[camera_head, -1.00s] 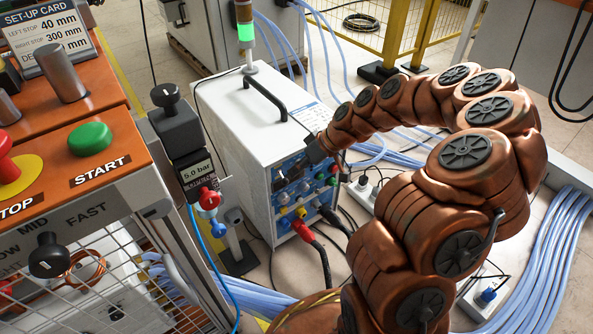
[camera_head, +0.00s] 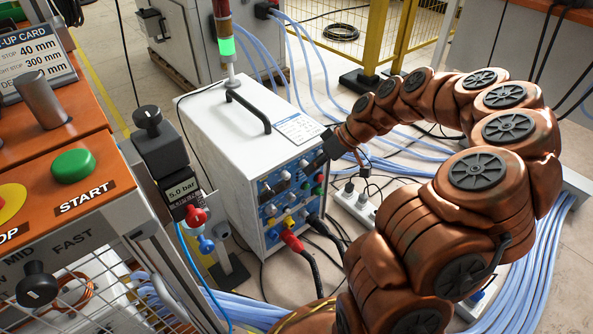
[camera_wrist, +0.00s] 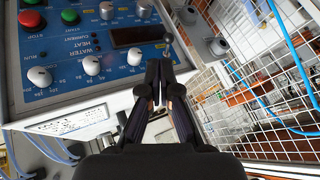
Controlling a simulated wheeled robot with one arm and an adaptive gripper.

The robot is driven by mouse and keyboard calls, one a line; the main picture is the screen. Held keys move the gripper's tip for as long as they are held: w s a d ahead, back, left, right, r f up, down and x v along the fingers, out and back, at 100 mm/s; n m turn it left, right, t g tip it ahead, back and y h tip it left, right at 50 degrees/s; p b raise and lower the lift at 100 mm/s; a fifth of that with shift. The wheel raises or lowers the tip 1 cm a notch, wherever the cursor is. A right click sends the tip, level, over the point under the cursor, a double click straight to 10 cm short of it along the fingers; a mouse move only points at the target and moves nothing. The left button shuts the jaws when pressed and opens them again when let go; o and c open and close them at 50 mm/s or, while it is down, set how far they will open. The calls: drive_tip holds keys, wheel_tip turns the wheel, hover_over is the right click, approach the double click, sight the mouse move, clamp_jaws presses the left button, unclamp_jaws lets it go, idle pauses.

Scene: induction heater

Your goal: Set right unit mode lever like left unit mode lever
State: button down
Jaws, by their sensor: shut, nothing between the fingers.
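A white box unit (camera_head: 215,130) with a blue front panel (camera_head: 290,200) stands on the floor in the head view. My gripper (camera_head: 333,146) is beside the panel's upper right edge there. In the wrist view the blue panel (camera_wrist: 70,85) carries white knobs, a dark display and red and green buttons. A small grey lever (camera_wrist: 168,39) with a rounded end stands at the panel's edge, just beyond my fingertips. My gripper (camera_wrist: 156,66) is shut and empty; I cannot tell whether it touches the lever. I cannot make out a second unit's mode lever or its setting.
An orange console (camera_head: 35,150) with a green START button (camera_head: 73,165) stands at left. Blue hoses (camera_head: 535,255) and a power strip (camera_head: 353,205) lie on the floor. Wire mesh (camera_wrist: 245,105) is close in the wrist view.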

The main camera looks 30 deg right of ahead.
drive_tip(key=shift+s+d+r+p, duration=0.4)
drive_tip(key=shift+s+d+r, duration=0.7)
drive_tip(key=shift+d+r, duration=0.2)
drive_tip(key=s+a+r+g+h+p, duration=0.1)
drive_tip(key=s+a+r+p, duration=0.2)
drive_tip(key=a+r+p, duration=0.4)
drive_tip(key=s+a+r+g+p, duration=0.1)
drive_tip(key=s+a+r+p, duration=0.25)
drive_tip(key=r, duration=0.55)
drive_tip(key=s+a+r+g+h+p, duration=0.1)
drive_tip(key=s+a+r+p, duration=0.1)
drive_tip(key=a+r+p, duration=0.35)
drive_tip(key=s+r+m+g+h+p, duration=0.2)
drive_tip(key=s+r+m+h+p, duration=0.3)
drive_tip(key=s+r+p, duration=1.4)
wheel_tip(320, 180, up, 3)
drive_tip(key=shift+r+p, duration=0.1)
drive_tip(key=shift+p, duration=1)
